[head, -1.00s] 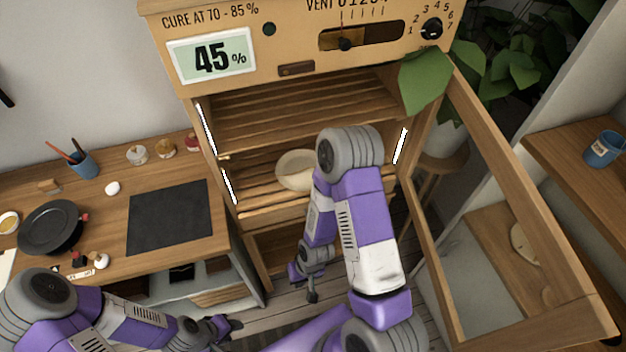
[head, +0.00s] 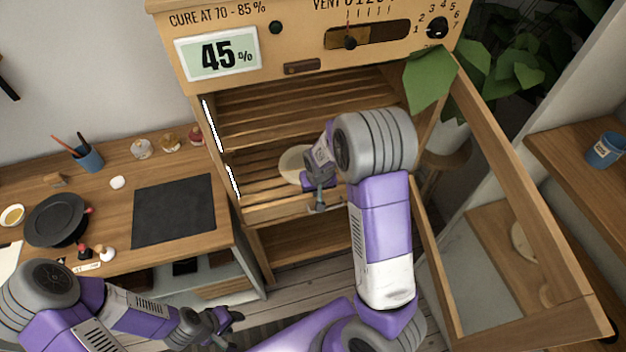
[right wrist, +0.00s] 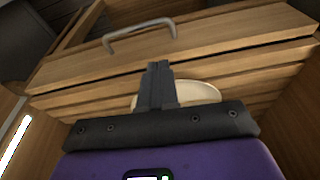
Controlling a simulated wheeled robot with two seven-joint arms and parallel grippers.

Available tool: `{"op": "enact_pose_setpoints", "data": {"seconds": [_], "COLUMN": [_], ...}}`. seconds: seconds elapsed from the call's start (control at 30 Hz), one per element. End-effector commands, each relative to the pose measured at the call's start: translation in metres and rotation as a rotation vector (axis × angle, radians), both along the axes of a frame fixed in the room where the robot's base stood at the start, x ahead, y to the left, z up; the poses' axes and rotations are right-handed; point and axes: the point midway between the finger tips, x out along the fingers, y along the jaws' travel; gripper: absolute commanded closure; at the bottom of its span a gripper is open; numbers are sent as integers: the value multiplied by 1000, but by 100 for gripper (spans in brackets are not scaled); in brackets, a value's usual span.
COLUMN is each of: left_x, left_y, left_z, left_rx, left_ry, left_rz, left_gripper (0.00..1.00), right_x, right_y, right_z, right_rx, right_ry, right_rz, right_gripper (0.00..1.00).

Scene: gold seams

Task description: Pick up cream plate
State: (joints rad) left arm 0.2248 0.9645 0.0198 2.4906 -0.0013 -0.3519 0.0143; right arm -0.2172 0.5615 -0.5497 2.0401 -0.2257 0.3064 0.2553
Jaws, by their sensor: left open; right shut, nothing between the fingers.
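The cream plate (head: 293,164) lies on the slatted middle shelf (head: 250,187) of the wooden cabinet, partly hidden by my right arm. My right gripper (head: 319,205) is at the front of that shelf, before the plate and a little to its right. In the right wrist view the shut, empty fingers (right wrist: 158,83) stand in front of the plate (right wrist: 195,92), covering part of it. I cannot tell whether they touch it. My left gripper (head: 228,325) is open and empty, low in front of the workbench, far from the plate.
The cabinet's glazed door (head: 530,210) stands open at the right. A drawer handle (right wrist: 140,35) shows in the right wrist view. At the left, the workbench holds a black plate (head: 57,220), a dark mat (head: 173,210) and a blue cup (head: 88,158).

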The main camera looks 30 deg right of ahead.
Motion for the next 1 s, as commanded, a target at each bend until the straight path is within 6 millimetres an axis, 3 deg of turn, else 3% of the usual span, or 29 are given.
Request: {"op": "enact_pose_setpoints", "data": {"seconds": [0.3, 0.5, 0.9, 1.0], "left_x": [0, 0, 0, 0], "left_y": [0, 0, 0, 0], "left_z": [1, -6, -6, -6], "left_rx": [0, 0, 0, 0], "left_ry": [0, 0, 0, 0], "left_rz": [0, 0, 0, 0], "left_gripper": [57, 57, 57, 57], "right_x": [46, 46, 46, 45], "right_y": [-15, -14, -14, -5], "right_z": [-1, -16, -17, -17], "right_rx": [0, 0, 0, 1], "right_ry": [0, 1, 0, 2], "right_rz": [0, 1, 2, 17], "right_gripper": [100, 100, 100, 100]}}
